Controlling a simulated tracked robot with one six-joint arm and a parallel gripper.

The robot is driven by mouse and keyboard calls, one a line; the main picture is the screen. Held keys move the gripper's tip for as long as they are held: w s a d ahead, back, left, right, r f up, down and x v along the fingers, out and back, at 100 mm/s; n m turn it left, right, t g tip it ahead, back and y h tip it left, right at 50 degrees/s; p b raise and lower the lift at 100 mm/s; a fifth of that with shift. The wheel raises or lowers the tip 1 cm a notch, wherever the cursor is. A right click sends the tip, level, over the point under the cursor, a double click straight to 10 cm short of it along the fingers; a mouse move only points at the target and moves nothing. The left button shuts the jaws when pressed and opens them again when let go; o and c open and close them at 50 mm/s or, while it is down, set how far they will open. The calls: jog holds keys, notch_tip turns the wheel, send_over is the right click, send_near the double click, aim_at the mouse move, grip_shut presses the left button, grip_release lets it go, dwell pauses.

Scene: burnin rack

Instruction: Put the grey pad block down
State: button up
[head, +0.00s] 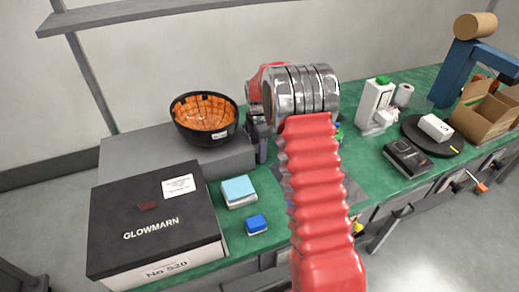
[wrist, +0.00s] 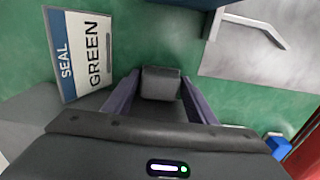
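My gripper (wrist: 160,76) shows in the wrist view with its two dark purple fingers on either side of the grey pad block (wrist: 160,85). The block is dark grey with rounded edges, and the fingers are closed against its sides. Green table surface (wrist: 235,90) shows around it; I cannot tell the gap between block and table. In the head view my red arm reaches over the bench, and dark parts of my gripper (head: 261,150) hang beside the grey box. The block cannot be made out there.
A card marked SEAL GREEN (wrist: 82,55) lies left of the gripper; a grey plate (wrist: 265,45) is at right. In the head view are a black bowl (head: 205,138), a GLOWMARN box (head: 150,215), a light blue pad (head: 238,190) and a blue block (head: 256,224).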

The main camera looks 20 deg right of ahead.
jog(key=shift+o, duration=1.4)
notch_tip(320, 180, up, 12)
jog(key=shift+r, duration=0.1)
